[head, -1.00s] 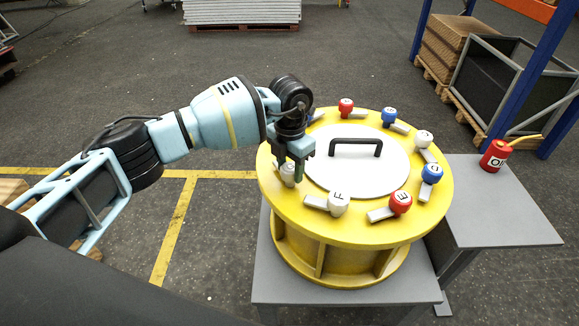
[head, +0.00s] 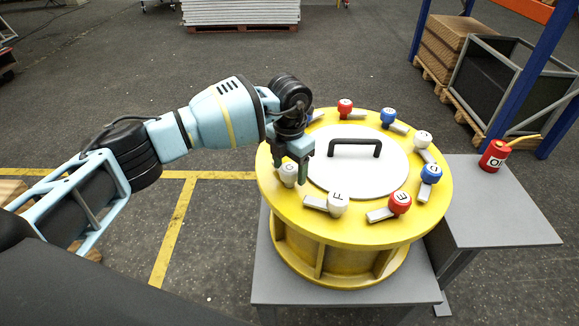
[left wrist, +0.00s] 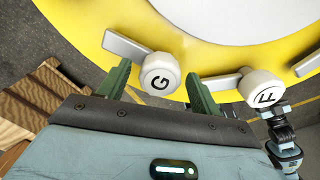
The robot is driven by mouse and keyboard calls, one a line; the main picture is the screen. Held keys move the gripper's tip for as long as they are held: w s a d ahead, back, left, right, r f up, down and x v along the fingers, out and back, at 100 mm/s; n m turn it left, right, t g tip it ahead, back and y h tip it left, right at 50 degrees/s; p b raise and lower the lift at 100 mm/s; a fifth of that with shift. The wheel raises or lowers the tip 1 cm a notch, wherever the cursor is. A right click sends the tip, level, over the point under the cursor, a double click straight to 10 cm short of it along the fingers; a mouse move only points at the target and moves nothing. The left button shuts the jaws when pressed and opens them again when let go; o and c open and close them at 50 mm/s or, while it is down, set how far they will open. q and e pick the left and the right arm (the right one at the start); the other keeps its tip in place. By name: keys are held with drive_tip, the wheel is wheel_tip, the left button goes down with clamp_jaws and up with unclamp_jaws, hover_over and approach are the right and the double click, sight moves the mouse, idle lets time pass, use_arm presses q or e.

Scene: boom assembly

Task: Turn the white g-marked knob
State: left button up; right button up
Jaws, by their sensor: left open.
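The white G-marked knob (head: 288,174) sits on the left side of the yellow round drum top. It also shows in the left wrist view (left wrist: 160,75), with its grey lever (left wrist: 124,46) pointing to the upper left. My left gripper (head: 293,167) is open at this knob, and its wrist hides part of the drum's left rim in the head view. In the left wrist view the two green fingers stand on either side of the knob, with visible gaps and nothing gripped.
The white F-marked knob (head: 338,203) is close beside, and the red E-marked knob (head: 400,202) is farther right. Several other red, blue and white knobs ring the white lid with its black handle (head: 355,143). A red can (head: 494,156) stands on the grey side table (head: 500,220).

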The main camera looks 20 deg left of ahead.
sight(289, 167)
use_arm(q)
wheel_tip(289, 167, up, 8)
drive_tip(key=shift+f, duration=0.2)
use_arm(e)
drive_tip(key=shift+s+f, duration=0.2)
drive_tip(key=shift+f, duration=0.05)
use_arm(q)
drive_tip(key=shift+f, duration=0.1)
use_arm(e)
drive_tip(key=shift+s, duration=0.1)
